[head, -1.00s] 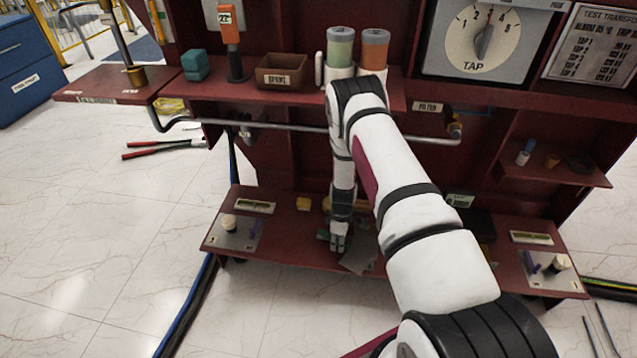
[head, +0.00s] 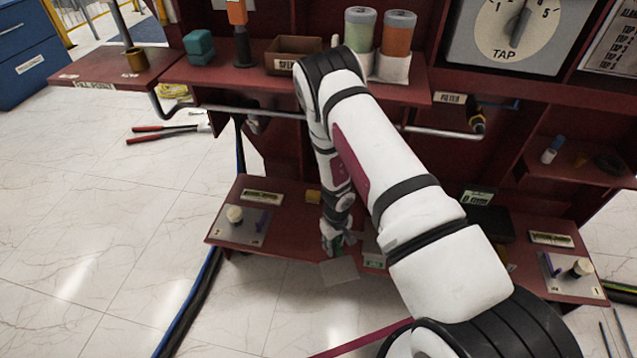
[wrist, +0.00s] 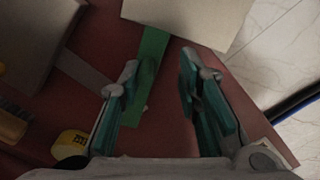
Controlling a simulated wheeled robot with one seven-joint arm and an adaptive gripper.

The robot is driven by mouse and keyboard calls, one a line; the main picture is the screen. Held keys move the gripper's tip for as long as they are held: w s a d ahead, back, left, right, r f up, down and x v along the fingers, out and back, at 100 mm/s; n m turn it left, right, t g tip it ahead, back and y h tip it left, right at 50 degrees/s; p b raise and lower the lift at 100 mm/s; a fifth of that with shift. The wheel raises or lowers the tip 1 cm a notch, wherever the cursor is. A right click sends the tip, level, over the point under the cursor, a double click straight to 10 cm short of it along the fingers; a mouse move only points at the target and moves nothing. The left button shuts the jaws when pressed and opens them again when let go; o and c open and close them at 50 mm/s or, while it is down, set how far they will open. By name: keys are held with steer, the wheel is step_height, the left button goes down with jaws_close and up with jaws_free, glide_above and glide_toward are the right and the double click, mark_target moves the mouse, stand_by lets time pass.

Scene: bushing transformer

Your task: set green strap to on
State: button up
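The green strap (wrist: 152,75) shows in the wrist view as a flat green band on the dark red shelf, running under a pale plate at its upper end. My gripper (wrist: 160,72) is open above the shelf. Its left finger overlaps the strap's edge in the picture; its right finger is apart from it. I cannot tell whether the left finger touches the strap. In the head view my gripper (head: 334,242) is low over the middle of the lower shelf, with the strap mostly hidden near it.
A pale plate (head: 340,271) is at the lower shelf's front edge. A panel with a cream knob (head: 234,214) is at left, another (head: 581,268) at right. A grey rail (head: 270,112) crosses above.

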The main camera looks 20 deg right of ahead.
steer(key=shift+a+r, duration=0.1)
steer(key=shift+a, duration=0.1)
steer(key=a+r+y+p, duration=0.1)
steer(key=a+r, duration=0.2)
steer(key=r, duration=1.1)
steer(key=a+r+y+p, duration=0.1)
steer(key=a+r+p, duration=0.1)
steer(key=r, duration=1.2)
steer(key=shift+a+r+m+t+y, duration=0.15)
steer(key=shift+a+m+t+y, duration=0.2)
steer(key=shift+a, duration=0.25)
